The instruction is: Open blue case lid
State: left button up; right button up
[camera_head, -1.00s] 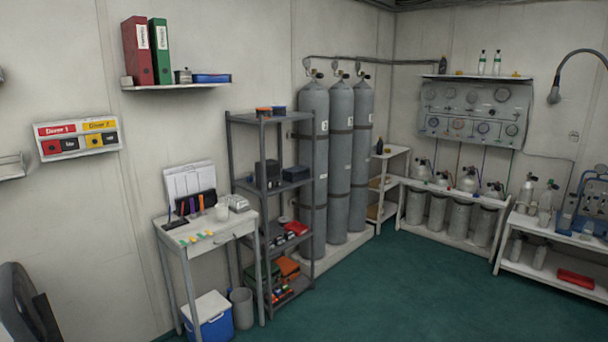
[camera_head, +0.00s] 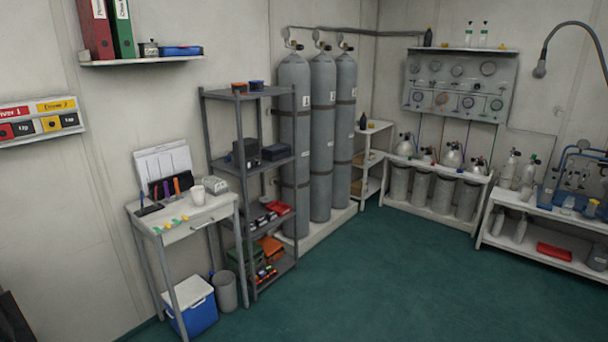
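A small flat blue case (camera_head: 181,50) lies on the wall shelf at the upper left, next to a small dark tin. It looks shut, though its lid is too small to make out clearly. A larger blue box with a white lid (camera_head: 190,304) stands on the floor under the small white desk, and its lid is down. Neither of my grippers is in view, and nothing is seen touching either blue object.
The wall shelf (camera_head: 140,61) also holds red and green binders. The white desk (camera_head: 196,222) stands beside a grey shelf rack (camera_head: 248,94) and a grey bin (camera_head: 225,291). Tall cylinders (camera_head: 323,140) stand behind. The green floor (camera_head: 370,285) at centre and right is clear.

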aim_at(280, 147)
jog(key=i+z, duration=0.3)
jog(key=i, duration=1.25)
jog(key=i+u, duration=0.2)
jog(key=i, duration=0.25)
jog(key=i+l+u, duration=0.25)
jog(key=i, duration=0.25)
jog(key=i+l+u, duration=0.2)
jog(key=i, duration=0.25)
